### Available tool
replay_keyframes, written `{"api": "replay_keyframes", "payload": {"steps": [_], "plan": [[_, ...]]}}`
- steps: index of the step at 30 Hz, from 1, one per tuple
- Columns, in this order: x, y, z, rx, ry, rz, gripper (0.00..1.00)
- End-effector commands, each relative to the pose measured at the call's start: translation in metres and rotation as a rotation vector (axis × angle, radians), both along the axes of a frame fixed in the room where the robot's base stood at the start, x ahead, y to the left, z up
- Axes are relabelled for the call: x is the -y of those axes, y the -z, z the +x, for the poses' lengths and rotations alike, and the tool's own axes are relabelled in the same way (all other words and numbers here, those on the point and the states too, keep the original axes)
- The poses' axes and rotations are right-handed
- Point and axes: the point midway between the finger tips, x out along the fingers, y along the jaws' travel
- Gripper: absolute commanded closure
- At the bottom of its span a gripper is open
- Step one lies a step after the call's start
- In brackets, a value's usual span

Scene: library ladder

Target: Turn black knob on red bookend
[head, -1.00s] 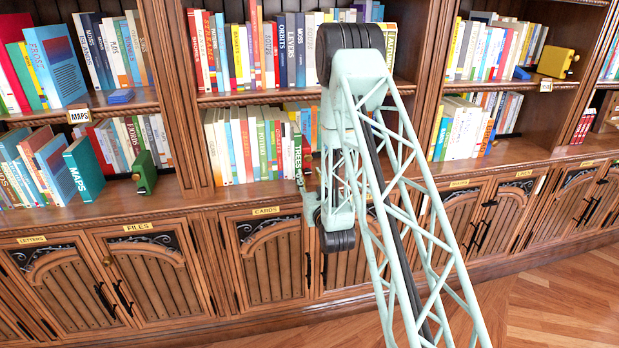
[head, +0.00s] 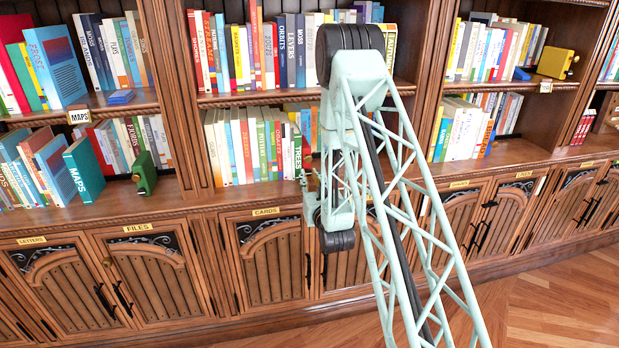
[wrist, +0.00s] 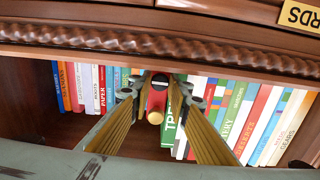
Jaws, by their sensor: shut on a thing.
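The red bookend (wrist: 158,99) stands at the centre of the wrist view, seen end-on between my two fingers, with a brass-coloured round end (wrist: 155,118) towards the lower side. The black knob (wrist: 160,78) has a pale line and sits at the bookend's upper end in that view. My gripper (wrist: 160,88) is shut on the black knob, with a fingertip on either side; the exact contact is small and partly covered. In the head view my arm hides most of the bookend; only a small red bit (head: 307,157) shows beside it.
A green book marked TREES (wrist: 176,112) and several other books stand close around the bookend. The carved shelf edge (wrist: 200,55) runs near my fingers. Cabinet doors (head: 267,265) lie below. A green bookend (head: 146,174) and a yellow one (head: 556,62) stand on other shelves.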

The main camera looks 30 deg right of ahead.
Motion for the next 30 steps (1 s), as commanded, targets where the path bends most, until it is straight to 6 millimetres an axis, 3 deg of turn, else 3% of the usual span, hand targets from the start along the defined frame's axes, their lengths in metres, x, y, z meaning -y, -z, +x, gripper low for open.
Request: {"api": "replay_keyframes", "payload": {"steps": [30], "plan": [[-0.0002,0.0007,-0.0004,0.137,0.000,0.547,0.94]]}}
